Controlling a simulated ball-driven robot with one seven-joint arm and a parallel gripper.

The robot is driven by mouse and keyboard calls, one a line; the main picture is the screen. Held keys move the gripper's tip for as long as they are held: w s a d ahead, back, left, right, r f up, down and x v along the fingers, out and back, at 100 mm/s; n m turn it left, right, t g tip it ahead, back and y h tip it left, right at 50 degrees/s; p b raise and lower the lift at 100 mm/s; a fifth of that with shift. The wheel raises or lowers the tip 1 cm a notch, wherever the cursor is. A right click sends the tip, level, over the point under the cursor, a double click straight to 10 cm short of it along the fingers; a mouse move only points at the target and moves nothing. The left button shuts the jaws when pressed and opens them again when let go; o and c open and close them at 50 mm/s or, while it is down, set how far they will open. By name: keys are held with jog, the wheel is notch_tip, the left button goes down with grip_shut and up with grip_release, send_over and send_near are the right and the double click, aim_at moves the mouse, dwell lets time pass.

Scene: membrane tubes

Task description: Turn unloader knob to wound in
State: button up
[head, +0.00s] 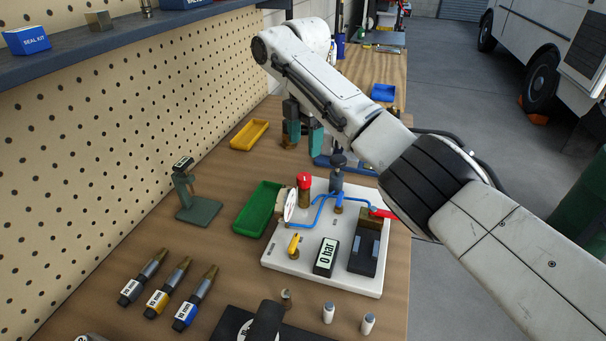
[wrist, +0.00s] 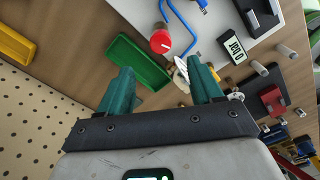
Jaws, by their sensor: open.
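A white board (head: 375,284) on the bench carries blue pipework (head: 318,213) and a display box (head: 326,256) reading "0 bar". A round red knob (head: 304,181) stands at the board's back left on a brass stem. The wrist view shows the red knob (wrist: 160,41) from above with a white mark on its top. A dark knob (head: 338,160) tops a grey post behind it. No label shows which is the unloader knob. My gripper (head: 304,132) is open and empty, its teal fingers above the bench behind the board, apart from both knobs.
A green tray (head: 243,227) lies left of the board, a yellow tray (head: 249,134) farther back. A yellow lever (head: 294,244) and red-handled part (head: 382,212) are on the board. Several marked tools (head: 146,276) lie front left. Pegboard (head: 120,130) bounds the left.

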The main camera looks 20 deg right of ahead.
aim_at(304, 176)
notch_tip(304, 176, down, 10)
jog(key=shift+r+p, duration=0.1)
jog(key=shift+p, duration=0.4)
jog(key=c, duration=1.1)
